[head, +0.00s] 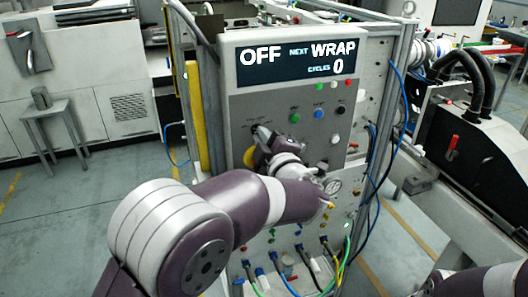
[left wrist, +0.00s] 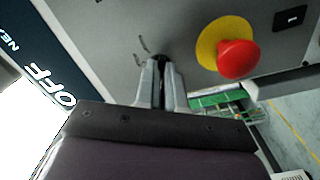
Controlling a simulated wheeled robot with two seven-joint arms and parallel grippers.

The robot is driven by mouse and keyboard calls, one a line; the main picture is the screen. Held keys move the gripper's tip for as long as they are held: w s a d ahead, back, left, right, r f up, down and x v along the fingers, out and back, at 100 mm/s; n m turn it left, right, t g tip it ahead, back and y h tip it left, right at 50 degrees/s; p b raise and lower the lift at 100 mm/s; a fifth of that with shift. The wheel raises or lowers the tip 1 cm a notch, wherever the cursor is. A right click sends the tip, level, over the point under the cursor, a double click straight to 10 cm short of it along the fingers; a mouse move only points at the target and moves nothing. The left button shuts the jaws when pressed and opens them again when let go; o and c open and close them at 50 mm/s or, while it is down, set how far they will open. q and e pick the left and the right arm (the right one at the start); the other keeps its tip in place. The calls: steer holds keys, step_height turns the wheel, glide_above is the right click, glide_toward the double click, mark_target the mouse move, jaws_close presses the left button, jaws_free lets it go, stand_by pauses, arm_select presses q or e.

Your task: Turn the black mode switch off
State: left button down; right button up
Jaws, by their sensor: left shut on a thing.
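The black mode switch (left wrist: 160,66) shows in the left wrist view as a dark knob between the fingertips, largely hidden by them. Small marks lie beside it on the grey panel. My left gripper (left wrist: 160,82) is shut on the switch. In the head view my left gripper (head: 262,132) reaches the left part of the grey control panel (head: 240,104), and the switch is mostly hidden there. The display (head: 296,61) above reads OFF, NEXT WRAP, CYCLES 0. My right gripper is not in view.
A red emergency button (left wrist: 238,59) on a yellow disc sits close to the left gripper. Green (head: 295,118), blue (head: 318,113) and black (head: 340,109) buttons are to the right on the panel.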

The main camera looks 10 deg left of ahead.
arm_select(q)
steer(key=shift+r+n+b, duration=0.1)
steer(key=shift+n+b, duration=0.6)
steer(key=c, duration=1.2)
jaws_free()
steer(key=shift+c, duration=0.2)
steer(key=shift+a, duration=0.1)
steer(key=b+v, duration=0.3)
steer(key=v, duration=0.9)
steer(key=shift+s+d, duration=0.2)
steer(key=shift+s, duration=0.1)
